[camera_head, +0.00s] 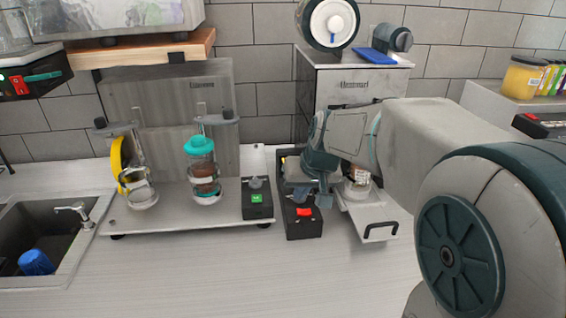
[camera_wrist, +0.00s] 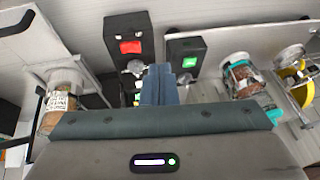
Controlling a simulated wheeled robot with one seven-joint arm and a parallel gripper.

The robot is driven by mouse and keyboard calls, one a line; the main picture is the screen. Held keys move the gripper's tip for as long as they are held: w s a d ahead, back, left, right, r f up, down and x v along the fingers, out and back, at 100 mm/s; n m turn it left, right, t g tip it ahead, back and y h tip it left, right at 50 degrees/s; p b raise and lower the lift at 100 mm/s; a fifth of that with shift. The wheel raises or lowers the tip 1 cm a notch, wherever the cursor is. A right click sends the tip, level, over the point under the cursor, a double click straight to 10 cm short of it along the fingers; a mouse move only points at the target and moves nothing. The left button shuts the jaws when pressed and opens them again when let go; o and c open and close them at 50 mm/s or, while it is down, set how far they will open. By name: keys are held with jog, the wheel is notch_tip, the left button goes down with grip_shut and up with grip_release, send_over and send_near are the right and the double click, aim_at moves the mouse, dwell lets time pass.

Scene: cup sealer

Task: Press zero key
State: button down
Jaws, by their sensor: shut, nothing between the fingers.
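A narrow black control box (camera_head: 304,232) with a red button or display stands on the counter, just left of the cup sealer. It also shows in the wrist view (camera_wrist: 113,30), where small coloured keys are partly visible beside my fingers. The zero key cannot be made out. My gripper (camera_head: 300,196) is shut and empty, pointing down over this black box. In the wrist view its closed fingertips (camera_wrist: 160,70) cover part of the box; I cannot tell whether they touch it.
A black box with a green button (camera_head: 257,205) stands close on the left. Beyond it is a blender bottle with a teal lid (camera_head: 205,175) on a platform. The cup sealer (camera_head: 345,85) has its tray (camera_head: 375,218) pulled out, holding a cup (camera_head: 358,190). The front counter is clear.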

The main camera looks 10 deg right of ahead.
jog(key=w+d+f+m+t+y+p, duration=0.1)
jog(key=w+d, duration=0.1)
jog(key=w, duration=1)
jog(key=w+d+f+m+t+y+p, duration=0.1)
jog(key=w+d+f+y, duration=0.1)
jog(key=w, duration=0.9)
jog(key=shift+w+f+t+p, duration=0.2)
jog(key=shift+w+t+p, duration=0.15)
jog(key=shift+w+t, duration=0.05)
notch_tip(320, 180, down, 8)
jog(key=b, duration=0.4)
jog(key=shift+r+b, duration=0.25)
jog(key=shift+b, duration=0.05)
jog(key=shift+f+b, duration=0.65)
jog(key=shift+b, duration=0.1)
jog(key=shift+f+b, duration=0.45)
jog(key=shift+b, duration=0.3)
